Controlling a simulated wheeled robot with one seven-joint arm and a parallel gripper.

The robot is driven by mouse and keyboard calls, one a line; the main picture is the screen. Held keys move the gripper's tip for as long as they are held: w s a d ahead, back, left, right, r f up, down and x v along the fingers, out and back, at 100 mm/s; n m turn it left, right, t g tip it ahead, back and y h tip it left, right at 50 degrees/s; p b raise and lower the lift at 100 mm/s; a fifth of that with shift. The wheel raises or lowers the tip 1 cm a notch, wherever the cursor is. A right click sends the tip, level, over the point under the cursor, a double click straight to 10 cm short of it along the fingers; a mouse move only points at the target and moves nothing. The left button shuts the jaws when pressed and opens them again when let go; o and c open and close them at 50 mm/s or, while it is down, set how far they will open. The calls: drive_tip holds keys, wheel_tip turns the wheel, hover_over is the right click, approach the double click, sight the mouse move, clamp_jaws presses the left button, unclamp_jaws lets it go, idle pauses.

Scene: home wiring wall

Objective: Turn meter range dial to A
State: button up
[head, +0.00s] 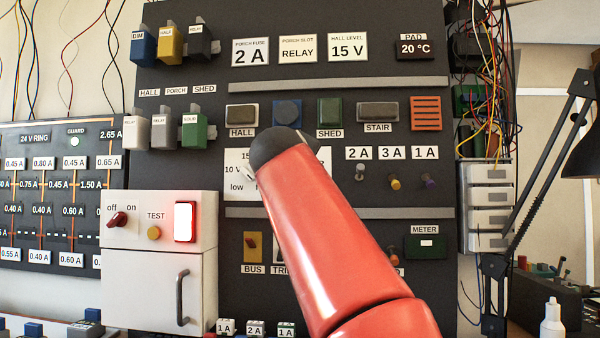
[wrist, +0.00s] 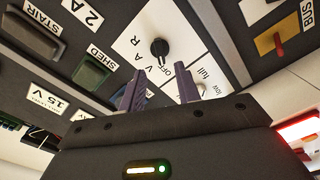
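The meter range dial (wrist: 159,48) is a round black knob on a white plate (wrist: 128,45) in the wrist view. The letters V, A and R and the word OFF stand around it. I cannot tell for certain which mark it points at. My gripper (wrist: 161,86) is open, its two dark fingers apart with nothing between them. In this view the fingertips lie just below the dial, near OFF; whether they touch the panel is unclear. In the head view my red arm hides the dial and my fingers. The green METER unit (head: 425,246) has a small white display.
The hall level plate (head: 236,168), marked 15 V, 10 V and low, is partly behind my arm. Buttons, the HALL switch (head: 242,115) and the yellow BUS switch (head: 252,246) surround it. Grey rails (head: 400,213) cross the panel. A white cabinet (head: 160,285) stands left, a black lamp (head: 560,140) right.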

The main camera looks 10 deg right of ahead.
drive_tip(key=p+x, duration=0.2)
drive_tip(key=x, duration=0.4)
drive_tip(key=shift+w+d, duration=0.1)
drive_tip(key=shift+w, duration=0.05)
drive_tip(key=shift+c, duration=0.2)
clamp_jaws()
